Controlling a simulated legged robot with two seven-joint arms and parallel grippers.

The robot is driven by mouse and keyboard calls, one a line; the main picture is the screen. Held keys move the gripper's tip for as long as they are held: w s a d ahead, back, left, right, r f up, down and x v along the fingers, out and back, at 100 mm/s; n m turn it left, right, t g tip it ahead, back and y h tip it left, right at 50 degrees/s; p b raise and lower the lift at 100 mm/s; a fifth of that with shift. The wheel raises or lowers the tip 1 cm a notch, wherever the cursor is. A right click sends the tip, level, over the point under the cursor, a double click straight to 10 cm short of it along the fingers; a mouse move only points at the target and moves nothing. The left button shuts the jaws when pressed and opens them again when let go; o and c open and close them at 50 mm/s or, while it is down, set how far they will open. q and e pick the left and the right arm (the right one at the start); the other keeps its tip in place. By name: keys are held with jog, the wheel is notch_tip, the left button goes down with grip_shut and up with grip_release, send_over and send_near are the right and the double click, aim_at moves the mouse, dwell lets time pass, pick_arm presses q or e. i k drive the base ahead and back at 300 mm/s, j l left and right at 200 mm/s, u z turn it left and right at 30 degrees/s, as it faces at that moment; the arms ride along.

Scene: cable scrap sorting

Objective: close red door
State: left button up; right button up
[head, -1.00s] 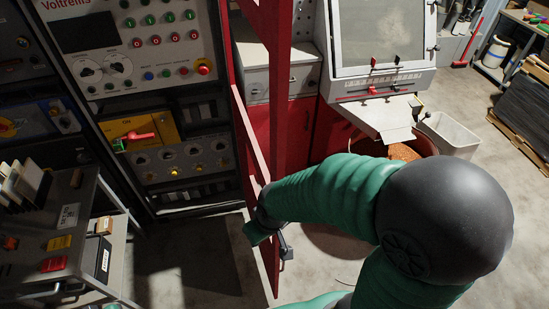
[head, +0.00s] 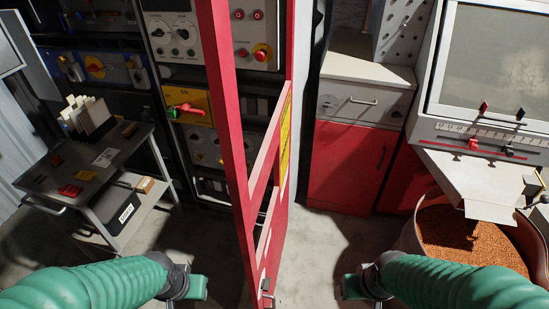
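The red door (head: 229,120) is a tall red frame with open gaps and crossbars, seen nearly edge-on in the middle of the head view. It stands open, swung out from the dark equipment cabinet (head: 196,141) on its left. A small latch or handle (head: 266,287) shows low on its edge. My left gripper (head: 190,288) is at the bottom, left of the door and apart from it. My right gripper (head: 352,288) is at the bottom, right of the door and apart from it. I cannot make out the fingers of either gripper.
A grey cart (head: 88,168) with folders stands at the left. Red cupboards (head: 345,165) stand behind the door at the right. A machine with a screen (head: 492,60) and a round bin of copper-coloured granules (head: 405,240) are at the far right. Some floor (head: 305,245) is clear right of the door.

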aim_at(246, 197)
jog(key=l+u, duration=0.5)
jog(key=l, duration=0.65)
jog(key=k+l+u, duration=0.1)
jog(key=l, duration=0.2)
jog(key=k+l+u, duration=0.15)
jog(key=k+l, duration=0.05)
jog(key=l, duration=0.05)
